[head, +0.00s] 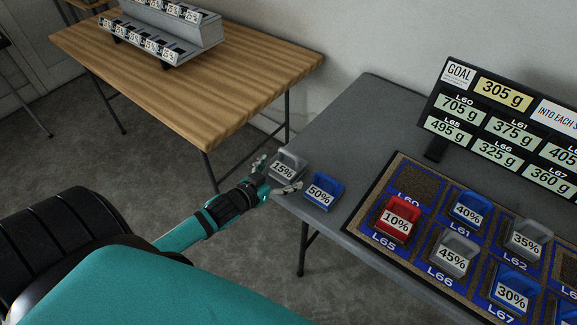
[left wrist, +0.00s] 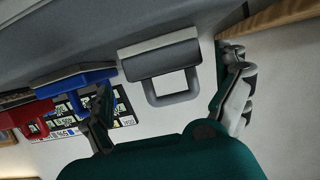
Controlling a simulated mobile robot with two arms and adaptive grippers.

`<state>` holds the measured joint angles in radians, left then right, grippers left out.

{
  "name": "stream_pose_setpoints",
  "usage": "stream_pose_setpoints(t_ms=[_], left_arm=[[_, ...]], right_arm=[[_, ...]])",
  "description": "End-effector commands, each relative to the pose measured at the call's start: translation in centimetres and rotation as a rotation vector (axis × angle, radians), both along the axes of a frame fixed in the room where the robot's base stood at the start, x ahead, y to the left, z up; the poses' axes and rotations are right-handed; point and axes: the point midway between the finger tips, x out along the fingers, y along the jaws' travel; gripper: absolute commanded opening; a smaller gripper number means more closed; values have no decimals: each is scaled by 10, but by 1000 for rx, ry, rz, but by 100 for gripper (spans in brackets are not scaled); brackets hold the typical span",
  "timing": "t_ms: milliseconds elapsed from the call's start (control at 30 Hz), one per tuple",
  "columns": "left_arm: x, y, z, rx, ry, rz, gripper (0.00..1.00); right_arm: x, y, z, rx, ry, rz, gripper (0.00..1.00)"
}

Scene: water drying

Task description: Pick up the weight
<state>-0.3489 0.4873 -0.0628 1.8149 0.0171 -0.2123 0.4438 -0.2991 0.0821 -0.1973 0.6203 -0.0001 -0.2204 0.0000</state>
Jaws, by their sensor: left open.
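A grey weight marked 15% (head: 290,160) stands at the left corner of the grey table. A blue weight marked 50% (head: 325,189) stands just right of it. My left gripper (head: 279,174) is open at the table edge, with its fingers to either side of the grey weight. In the left wrist view, the grey weight with its loop handle (left wrist: 162,66) lies between the two spread fingers of my left gripper (left wrist: 172,90). The blue weight (left wrist: 75,84) is beyond the left finger there. I cannot tell whether a finger touches the grey weight. My right gripper is not in view.
A mat with labelled squares (head: 377,236) on the grey table (head: 345,130) holds several red, blue and grey weights. A goal board (head: 505,125) stands behind it. A wooden table (head: 230,75) with a grey stepped rack (head: 170,30) is at the back left.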

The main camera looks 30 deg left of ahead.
Motion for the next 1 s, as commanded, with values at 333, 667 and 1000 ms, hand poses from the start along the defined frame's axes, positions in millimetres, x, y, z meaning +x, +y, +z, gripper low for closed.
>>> stream_pose_setpoints(t_ms=[333,667,1000], left_arm=[[46,2,-8,1,-1,0,100],[49,2,-10,1,0,0,95],[49,2,-10,1,0,0,50]], right_arm=[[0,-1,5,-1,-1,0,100],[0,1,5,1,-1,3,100],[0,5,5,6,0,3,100]])
